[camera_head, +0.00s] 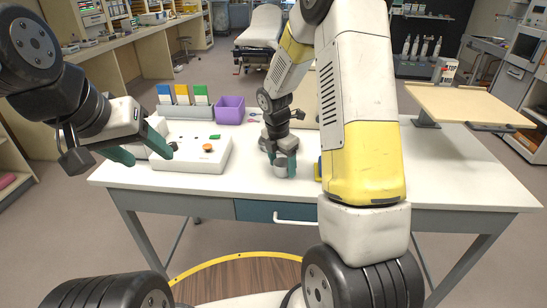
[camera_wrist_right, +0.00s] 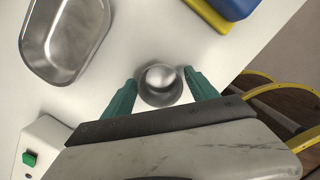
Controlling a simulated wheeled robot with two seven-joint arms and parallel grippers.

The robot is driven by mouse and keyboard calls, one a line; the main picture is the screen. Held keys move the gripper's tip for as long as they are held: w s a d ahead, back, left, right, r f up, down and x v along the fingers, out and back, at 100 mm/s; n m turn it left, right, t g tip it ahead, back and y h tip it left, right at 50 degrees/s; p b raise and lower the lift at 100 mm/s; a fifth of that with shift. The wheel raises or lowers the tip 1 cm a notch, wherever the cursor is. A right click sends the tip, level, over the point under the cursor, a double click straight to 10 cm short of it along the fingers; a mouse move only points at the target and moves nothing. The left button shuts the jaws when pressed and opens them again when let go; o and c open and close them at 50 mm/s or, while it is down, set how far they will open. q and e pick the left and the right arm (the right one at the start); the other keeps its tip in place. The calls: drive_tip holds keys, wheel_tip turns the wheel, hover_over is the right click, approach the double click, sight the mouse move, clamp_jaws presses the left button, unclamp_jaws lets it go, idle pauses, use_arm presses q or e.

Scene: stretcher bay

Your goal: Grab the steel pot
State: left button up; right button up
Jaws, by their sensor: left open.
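The steel pot (camera_head: 281,171) is a small round metal vessel standing on the white table near its front edge. It shows in the right wrist view (camera_wrist_right: 161,86) between the two teal fingers. My right gripper (camera_head: 281,166) points down at it, one finger on each side. In the right wrist view my right gripper (camera_wrist_right: 160,78) looks open, with narrow gaps between fingertips and pot; contact is hard to tell. My left gripper (camera_head: 151,158) is open and empty, in front of the white button box at the left.
The white box (camera_head: 192,153) with buttons is left of the pot. A steel tray (camera_wrist_right: 66,38) lies near the pot. A purple bin (camera_head: 230,110) and upright coloured cards stand behind. A blue and yellow object (camera_wrist_right: 215,12) is close by, partly hidden by my arm in the head view.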

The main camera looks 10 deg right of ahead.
drive_tip(key=c, duration=1.1)
drive_tip(key=shift+r, duration=0.2)
